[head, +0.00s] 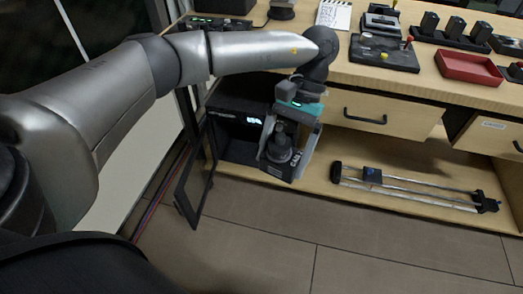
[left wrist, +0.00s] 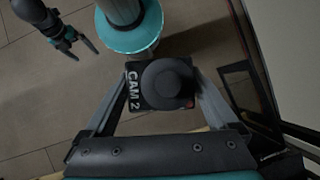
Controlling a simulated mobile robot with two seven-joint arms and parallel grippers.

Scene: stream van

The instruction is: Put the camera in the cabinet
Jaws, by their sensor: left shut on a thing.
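The camera (head: 279,150) is a dark block with a round lens. It reads "CAM 2" in the left wrist view (left wrist: 160,85). My left gripper (head: 286,158) is shut on it, one finger on each side, in front of the bench and just right of the cabinet opening. The cabinet (head: 238,151) is a dark box under the bench top with a small lit display inside. Its framed door (head: 190,185) stands open, swung out to the left. My right gripper (left wrist: 85,52) shows at the upper left of the left wrist view, open and empty, away from the camera.
A wooden drawer (head: 375,118) is right of the held camera. A folded tripod-like stand (head: 410,187) lies on the low shelf. The bench top holds a red tray (head: 468,68) and a control panel (head: 385,55). The tiled floor (head: 270,240) in front is clear.

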